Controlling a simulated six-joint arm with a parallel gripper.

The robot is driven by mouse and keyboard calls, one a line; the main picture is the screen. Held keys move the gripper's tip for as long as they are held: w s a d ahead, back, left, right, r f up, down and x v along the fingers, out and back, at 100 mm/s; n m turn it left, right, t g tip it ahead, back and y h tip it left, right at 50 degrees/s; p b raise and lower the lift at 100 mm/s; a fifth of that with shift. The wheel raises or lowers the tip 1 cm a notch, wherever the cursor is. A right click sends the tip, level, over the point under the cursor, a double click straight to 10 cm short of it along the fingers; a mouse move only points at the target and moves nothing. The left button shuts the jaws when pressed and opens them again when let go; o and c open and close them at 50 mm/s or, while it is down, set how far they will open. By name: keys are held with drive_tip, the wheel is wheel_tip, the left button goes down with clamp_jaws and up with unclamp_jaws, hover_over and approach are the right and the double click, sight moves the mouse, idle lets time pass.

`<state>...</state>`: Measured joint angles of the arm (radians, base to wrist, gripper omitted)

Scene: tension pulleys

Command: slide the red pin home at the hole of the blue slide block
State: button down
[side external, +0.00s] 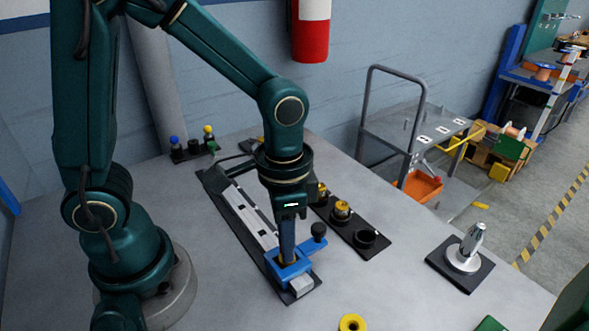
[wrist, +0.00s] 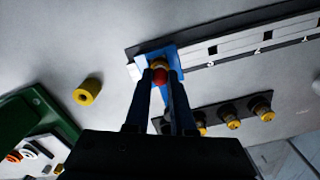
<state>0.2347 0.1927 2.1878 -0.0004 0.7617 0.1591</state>
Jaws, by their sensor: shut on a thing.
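The blue slide block (side external: 290,270) sits at the near end of a grey rail on a black base plate. In the wrist view the block (wrist: 177,57) lies just beyond my fingertips. My gripper (side external: 287,256) points down over the block, its fingertips at or just above it. In the wrist view my gripper (wrist: 159,78) is shut on the red pin (wrist: 159,67), whose round red head shows between the fingertips. The pin is hidden in the side view. The hole is covered by the pin and fingers, so how deep the pin sits cannot be told.
A black knob (side external: 318,230) sticks up beside the block. A black strip with several yellow-and-black pulleys (side external: 342,210) runs alongside the rail. A yellow roller (side external: 352,323) lies at the front. A metal spindle (side external: 466,252) stands on a black plate at right. Open table lies between them.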

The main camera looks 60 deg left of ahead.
drive_tip(key=c, duration=0.7)
unclamp_jaws()
drive_tip(key=shift+r, duration=0.1)
drive_tip(key=shift+r, duration=2.5)
drive_tip(key=shift+w+a+r, duration=0.15)
drive_tip(key=shift+r, duration=0.15)
drive_tip(key=shift+s+a+r+n+t, duration=1.1)
drive_tip(key=shift+s+a+t, duration=0.1)
drive_tip(key=shift+t, duration=0.2)
drive_tip(key=shift+s+a+r+n+t, duration=1.05)
drive_tip(key=shift+s+a+n+t, duration=0.1)
drive_tip(key=shift+t, duration=0.25)
